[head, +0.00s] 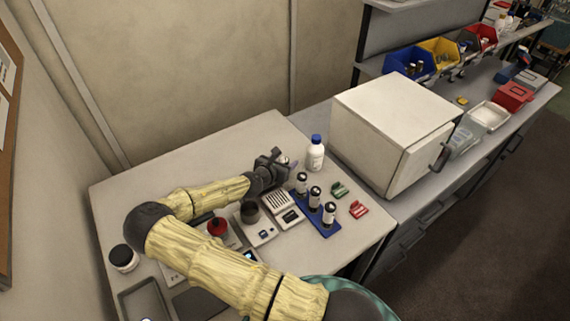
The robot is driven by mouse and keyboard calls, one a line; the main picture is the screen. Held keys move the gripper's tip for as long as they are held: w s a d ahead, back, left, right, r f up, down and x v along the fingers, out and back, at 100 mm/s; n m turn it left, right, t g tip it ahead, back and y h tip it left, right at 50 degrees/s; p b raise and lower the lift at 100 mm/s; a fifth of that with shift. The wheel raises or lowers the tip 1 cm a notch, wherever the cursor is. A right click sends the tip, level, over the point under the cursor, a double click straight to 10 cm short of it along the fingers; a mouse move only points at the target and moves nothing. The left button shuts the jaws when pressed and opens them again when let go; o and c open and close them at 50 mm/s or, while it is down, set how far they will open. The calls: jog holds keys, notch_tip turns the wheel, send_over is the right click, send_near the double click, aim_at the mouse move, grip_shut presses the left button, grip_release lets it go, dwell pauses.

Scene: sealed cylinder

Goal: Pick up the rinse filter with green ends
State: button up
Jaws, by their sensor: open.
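My gripper (281,160) is open over the back part of the near bench, left of a white bottle with a blue cap (315,154). Something small and pale shows beside its fingers, too small to make out. A small green piece (339,189) lies on the bench to the right of a blue rack (323,222). I cannot tell whether it is the rinse filter or a holder. No cylinder with green ends can be clearly made out. Several dark-and-white cylinders (314,197) stand upright in the blue rack, in front and right of my gripper.
A red piece (358,209) lies near the green one. A grey device with a slotted top (281,208) and one with a dark cup (250,213) stand left of the rack. A large white box (392,122) stands at the right. The bench's back left is clear.

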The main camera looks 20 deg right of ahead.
jog(key=c, duration=1.1)
jog(key=shift+o, duration=0.2)
jog(key=shift+r, duration=0.1)
notch_tip(320, 180, up, 28)
jog(key=b, duration=0.3)
